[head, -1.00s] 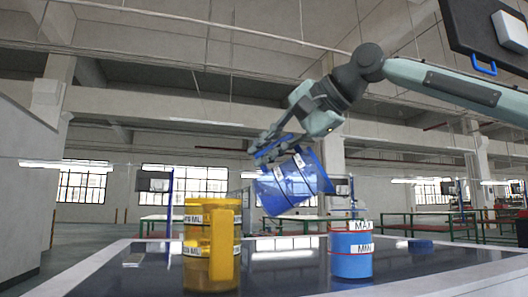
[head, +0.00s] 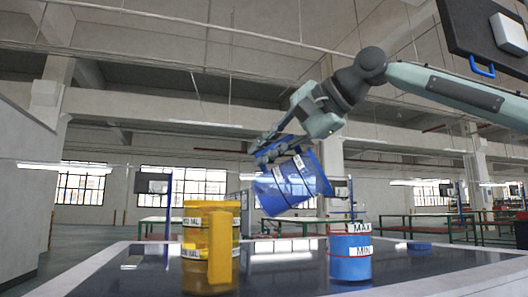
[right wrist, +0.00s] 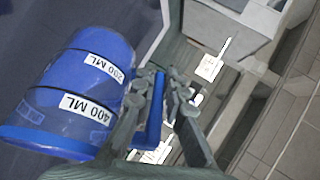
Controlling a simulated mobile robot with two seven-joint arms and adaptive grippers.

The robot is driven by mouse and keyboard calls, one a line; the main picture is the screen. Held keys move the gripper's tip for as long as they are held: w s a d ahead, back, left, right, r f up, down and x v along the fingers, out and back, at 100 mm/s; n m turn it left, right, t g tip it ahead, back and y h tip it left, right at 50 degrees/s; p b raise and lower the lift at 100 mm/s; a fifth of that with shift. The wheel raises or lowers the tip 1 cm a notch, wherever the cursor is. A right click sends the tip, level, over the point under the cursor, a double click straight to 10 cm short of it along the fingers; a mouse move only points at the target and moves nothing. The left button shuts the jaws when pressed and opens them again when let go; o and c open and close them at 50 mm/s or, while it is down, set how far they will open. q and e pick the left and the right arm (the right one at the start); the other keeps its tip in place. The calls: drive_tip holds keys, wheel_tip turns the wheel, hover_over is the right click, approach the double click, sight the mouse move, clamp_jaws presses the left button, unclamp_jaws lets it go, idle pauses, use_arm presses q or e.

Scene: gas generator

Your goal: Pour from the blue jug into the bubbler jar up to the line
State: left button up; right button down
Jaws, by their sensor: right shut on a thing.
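The blue jug (head: 285,187) is in the air above the table, tilted far over, with one wide end towards the right. That end is above and slightly left of the bubbler jar. My right gripper (head: 268,150) is shut on the jug's handle (right wrist: 155,108). In the right wrist view the jug (right wrist: 72,85) shows 200 ML and 400 ML labels. The bubbler jar (head: 350,268) stands upright on the table, blue, with MAX and MIN labels. No stream between jug and jar can be made out, and the exact liquid level is unclear. My left gripper is out of view.
A yellow jug (head: 205,262) with ML labels stands on the dark table (head: 285,270), left of the jar. The tabletop between yellow jug and jar is clear.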

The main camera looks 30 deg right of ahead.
drive_tip(key=shift+s+d+r+t, duration=0.1)
drive_tip(key=shift+s+r+t, duration=0.15)
drive_tip(key=shift+r+t, duration=0.1)
idle(1.0)
drive_tip(key=shift+f, duration=0.1)
drive_tip(key=shift+w+a+f+g, duration=0.25)
drive_tip(key=shift+f+g, duration=0.1)
drive_tip(key=shift+g, duration=0.1)
idle(1.3)
